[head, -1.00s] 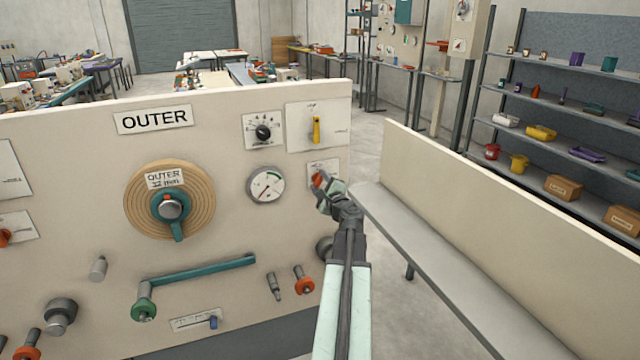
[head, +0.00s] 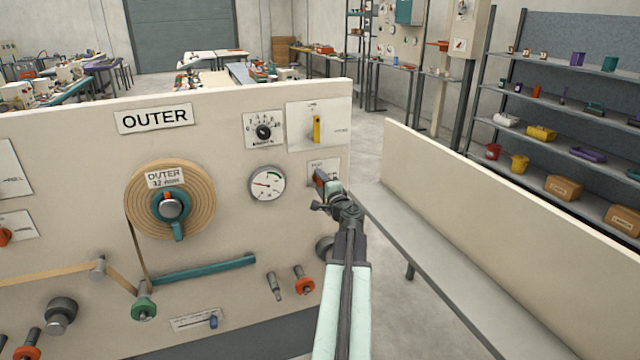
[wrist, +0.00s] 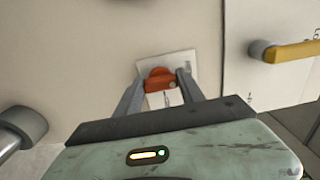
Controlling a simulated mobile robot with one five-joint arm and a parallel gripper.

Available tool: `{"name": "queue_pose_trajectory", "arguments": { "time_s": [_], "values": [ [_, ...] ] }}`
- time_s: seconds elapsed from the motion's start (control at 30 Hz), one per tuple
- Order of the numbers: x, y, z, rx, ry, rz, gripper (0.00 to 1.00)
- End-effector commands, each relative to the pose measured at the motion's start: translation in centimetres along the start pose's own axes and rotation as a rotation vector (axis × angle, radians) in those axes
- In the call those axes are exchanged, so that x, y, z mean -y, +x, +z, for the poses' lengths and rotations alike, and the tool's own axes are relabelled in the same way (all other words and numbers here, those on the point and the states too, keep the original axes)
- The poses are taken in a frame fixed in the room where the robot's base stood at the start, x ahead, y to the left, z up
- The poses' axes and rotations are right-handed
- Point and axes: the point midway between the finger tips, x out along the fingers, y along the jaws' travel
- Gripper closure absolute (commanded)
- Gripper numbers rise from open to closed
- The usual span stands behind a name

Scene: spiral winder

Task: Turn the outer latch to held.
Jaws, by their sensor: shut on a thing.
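The outer latch appears to be the orange-red knob (wrist: 159,79) on a small white plate (wrist: 181,67) at the panel's right side. Its label is too small to read. In the head view my gripper (head: 322,190) covers most of the knob, and the plate (head: 323,165) shows just above it. In the wrist view the two fingers of my gripper (wrist: 158,88) stand on either side of the knob and are shut on it. The fingers hide part of the plate's markings.
A yellow handle (head: 316,129) on a white plate sits just above, with a dial gauge (head: 267,184) to the left. A brown strip (head: 45,275) runs from the outer spool (head: 140,190) around rollers. A grey bench (head: 440,255) stands to the right.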

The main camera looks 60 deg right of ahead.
Motion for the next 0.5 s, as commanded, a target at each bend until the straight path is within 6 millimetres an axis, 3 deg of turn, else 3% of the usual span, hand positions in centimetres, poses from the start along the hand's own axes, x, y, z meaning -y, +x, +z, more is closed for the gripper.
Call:
{"name": "queue_pose_trajectory", "arguments": {
  "time_s": [0.33,0.37,0.43,0.5],
  "values": [
    [-0.13,-0.06,0.24,0.004,-0.009,0.002,0.95],
    [-0.13,-0.06,0.24,0.004,-0.009,0.002,0.52],
    [-0.12,-0.05,0.24,0.004,-0.008,0.002,0.33],
    [-0.10,-0.04,0.21,0.003,-0.007,0.002,0.33]
  ]
}}
